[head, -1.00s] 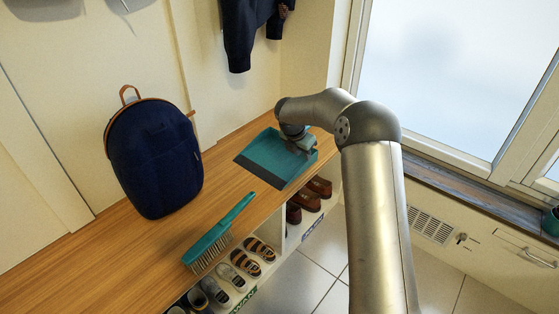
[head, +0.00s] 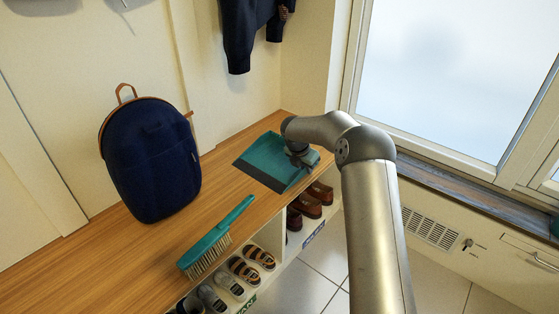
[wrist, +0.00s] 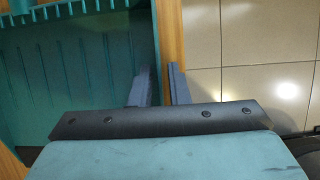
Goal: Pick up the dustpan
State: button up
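The teal dustpan (head: 268,160) lies on the wooden bench at its far end, its dark lip toward the left. My gripper (head: 302,162) is low at the dustpan's right side and hides part of it. In the wrist view, my gripper (wrist: 159,88) has its two dark fingers apart. One finger is over the inside of the dustpan (wrist: 70,70), and the other is outside its side wall, over the bench edge. The wall runs between them; I see no clear contact. The dustpan's handle is not clearly visible.
A teal hand brush (head: 215,243) lies on the bench (head: 100,255) nearer me. A navy backpack (head: 152,160) stands against the wall. Shoes (head: 245,270) sit in the cubbies below. A dark garment (head: 245,35) hangs above, and a window (head: 450,80) is at the right.

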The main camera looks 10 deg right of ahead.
grip_shut()
jog(key=shift+r, duration=0.1)
